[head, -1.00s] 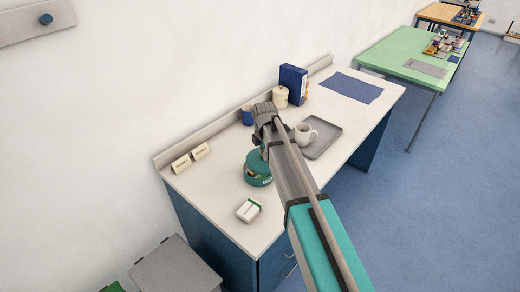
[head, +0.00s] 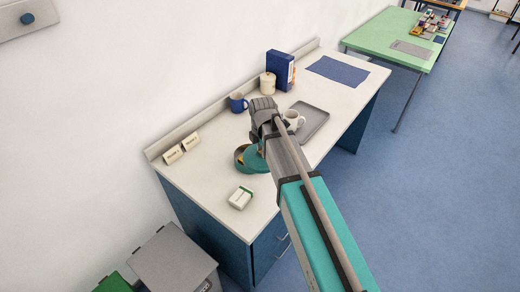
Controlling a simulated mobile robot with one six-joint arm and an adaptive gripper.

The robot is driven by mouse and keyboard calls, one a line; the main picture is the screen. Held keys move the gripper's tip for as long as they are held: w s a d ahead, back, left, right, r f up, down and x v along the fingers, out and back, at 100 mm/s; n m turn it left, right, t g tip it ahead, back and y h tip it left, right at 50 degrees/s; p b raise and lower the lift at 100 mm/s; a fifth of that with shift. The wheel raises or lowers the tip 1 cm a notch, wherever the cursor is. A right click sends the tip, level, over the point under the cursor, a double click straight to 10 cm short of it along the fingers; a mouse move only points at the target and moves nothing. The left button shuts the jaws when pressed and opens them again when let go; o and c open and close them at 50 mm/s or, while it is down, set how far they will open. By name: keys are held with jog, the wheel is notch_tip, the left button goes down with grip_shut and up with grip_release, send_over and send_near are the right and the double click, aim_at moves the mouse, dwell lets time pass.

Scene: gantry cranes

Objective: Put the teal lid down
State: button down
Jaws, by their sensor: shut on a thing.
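The teal lid (head: 255,160) is in my gripper (head: 262,146), which is shut on it. The lid is tilted and sits just right of the open top of a round teal tin (head: 241,166) on the white counter. Something yellowish shows inside the tin. My own arm hides most of the gripper and part of the lid, so I cannot tell whether the lid touches the tin or the counter.
On the counter (head: 203,208) stand a white-and-green box (head: 240,198), two small signs (head: 182,148), a blue mug (head: 237,102), a cream canister (head: 268,83), a blue box (head: 280,70), and a grey tray (head: 314,121) with a white mug (head: 293,119). A blue mat (head: 337,70) lies behind. The front left is clear.

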jog(key=shift+a, duration=0.1)
dwell(0.3)
jog(key=shift+s+a+f, duration=0.25)
jog(key=shift+s+a, duration=0.1)
jog(key=shift+a, duration=0.15)
jog(key=s+a+f+b, duration=0.2)
jog(key=s+a, duration=0.2)
jog(key=a, duration=0.2)
jog(key=s+a+f+b, duration=0.2)
jog(key=s+a+b, duration=0.1)
jog(key=s+a, duration=0.2)
jog(key=shift+s+a+f, duration=0.15)
jog(key=shift+a+f, duration=0.25)
jog(key=shift+a, duration=0.75)
jog(key=w+a+f+b, duration=0.2)
jog(key=w, duration=0.1)
jog(key=w+a+f+b, duration=0.2)
jog(key=w+f+b, duration=0.1)
jog(key=w, duration=0.1)
jog(key=w+a+f+b, duration=0.1)
jog(key=w+f+b, duration=0.2)
jog(key=shift+w+a, duration=0.3)
jog(key=shift+a, duration=0.1)
jog(key=shift+w+a+f+b, duration=0.25)
jog(key=shift+w+f+b, duration=0.25)
jog(key=shift+b, duration=0.15)
